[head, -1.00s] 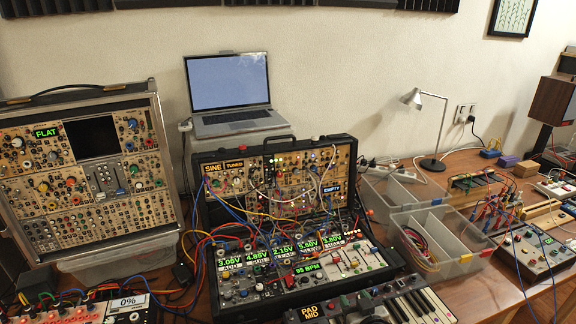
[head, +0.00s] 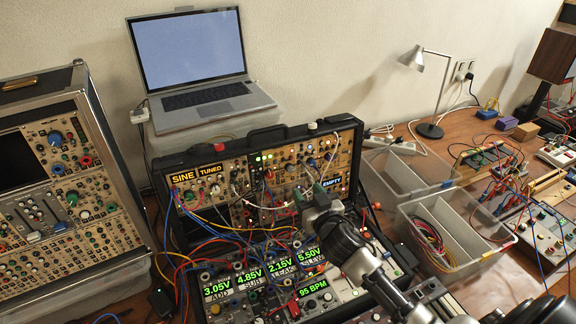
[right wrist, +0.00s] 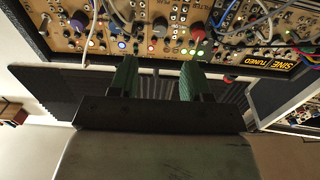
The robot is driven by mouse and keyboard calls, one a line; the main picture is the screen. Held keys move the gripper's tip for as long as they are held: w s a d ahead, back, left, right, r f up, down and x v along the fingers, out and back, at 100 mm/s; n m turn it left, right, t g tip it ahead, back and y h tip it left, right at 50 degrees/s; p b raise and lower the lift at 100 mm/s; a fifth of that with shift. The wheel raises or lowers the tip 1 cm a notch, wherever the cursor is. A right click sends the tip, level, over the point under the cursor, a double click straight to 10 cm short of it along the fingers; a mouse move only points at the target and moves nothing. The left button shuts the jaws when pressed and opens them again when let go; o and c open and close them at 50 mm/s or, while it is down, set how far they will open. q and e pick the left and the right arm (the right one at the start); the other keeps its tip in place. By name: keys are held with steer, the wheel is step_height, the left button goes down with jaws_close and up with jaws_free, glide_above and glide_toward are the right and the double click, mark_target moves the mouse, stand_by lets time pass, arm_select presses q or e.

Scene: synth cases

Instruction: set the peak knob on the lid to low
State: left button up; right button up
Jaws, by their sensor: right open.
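The lid (head: 243,167) of the middle synth case stands up, with a beige panel full of small knobs, patch cables and SINE, TUNED and EMPTY displays. My right gripper (head: 310,195) is in front of its right half, open and empty. In the right wrist view my green fingers (right wrist: 157,75) are spread apart, pointing at the panel, which appears upside down. A red knob (right wrist: 197,30) with a white pointer and a grey knob (right wrist: 138,28) show beyond the fingertips. My left gripper is not in view.
Patch cables (head: 190,250) hang across the lid and the lower panel with its voltage displays (head: 250,275). A laptop (head: 190,75) stands behind. Clear bins (head: 470,265) are to the right, another case (head: 60,190) to the left. My right arm hides part of the lower panel.

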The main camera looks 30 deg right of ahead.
mark_target(291, 170)
steer(key=w+p, duration=0.1)
steer(key=w, duration=0.3)
steer(key=shift+w+d+r, duration=0.1)
steer(key=shift+w+r, duration=0.05)
steer(key=shift+w, duration=0.2)
steer(key=w, duration=0.4)
steer(key=shift+w+d, duration=0.15)
steer(key=shift+w, duration=0.2)
steer(key=shift+w+f, duration=0.1)
steer(key=shift+f, duration=0.1)
steer(key=shift+c, duration=0.3)
jaws_close()
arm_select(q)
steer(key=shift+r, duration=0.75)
